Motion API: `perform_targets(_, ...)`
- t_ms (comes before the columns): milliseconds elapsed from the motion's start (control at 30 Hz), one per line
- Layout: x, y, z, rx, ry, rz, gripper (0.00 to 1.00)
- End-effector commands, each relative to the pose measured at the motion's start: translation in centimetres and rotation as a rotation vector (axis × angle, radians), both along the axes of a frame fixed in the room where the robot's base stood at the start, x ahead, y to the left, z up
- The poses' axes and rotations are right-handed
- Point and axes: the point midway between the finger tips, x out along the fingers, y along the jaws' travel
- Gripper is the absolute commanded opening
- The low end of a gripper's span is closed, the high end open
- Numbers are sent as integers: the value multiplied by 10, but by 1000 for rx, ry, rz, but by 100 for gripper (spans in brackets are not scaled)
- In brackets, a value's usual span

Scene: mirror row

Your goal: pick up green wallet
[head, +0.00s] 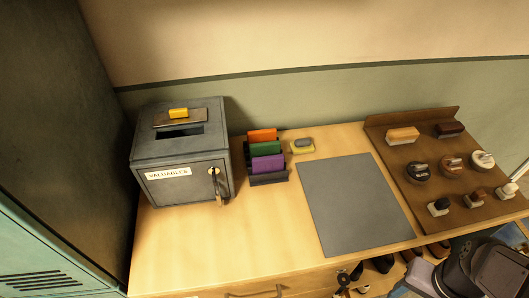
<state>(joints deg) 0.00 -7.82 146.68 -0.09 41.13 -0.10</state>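The green wallet (265,149) stands upright in a small dark holder (269,179) on the wooden counter. It is between an orange wallet (262,135) behind it and a purple wallet (267,163) in front. Its upper part shows; its lower part is hidden by the purple one.
A grey valuables box (182,189) with a yellow block on top stands close left. A yellow-and-grey item (302,146) lies right of the holder. A grey mat (355,204) is bare. A brown board (415,164) at right holds tins and brushes. The counter's front left is clear.

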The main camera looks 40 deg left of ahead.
Motion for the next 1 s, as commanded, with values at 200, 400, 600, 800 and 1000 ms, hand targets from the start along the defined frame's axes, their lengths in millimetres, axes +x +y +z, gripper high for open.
perform_targets(200, 0, 0, 0, 0, 0, 0, 58)
perform_targets(400, 0, 0, 0, 0, 0, 0, 94)
perform_targets(600, 0, 0, 0, 0, 0, 0, 96)
perform_targets(800, 7, 3, 3, -1, -5, 13, 96)
perform_targets(1000, 54, 29, 20, -3, -44, 96, 96)
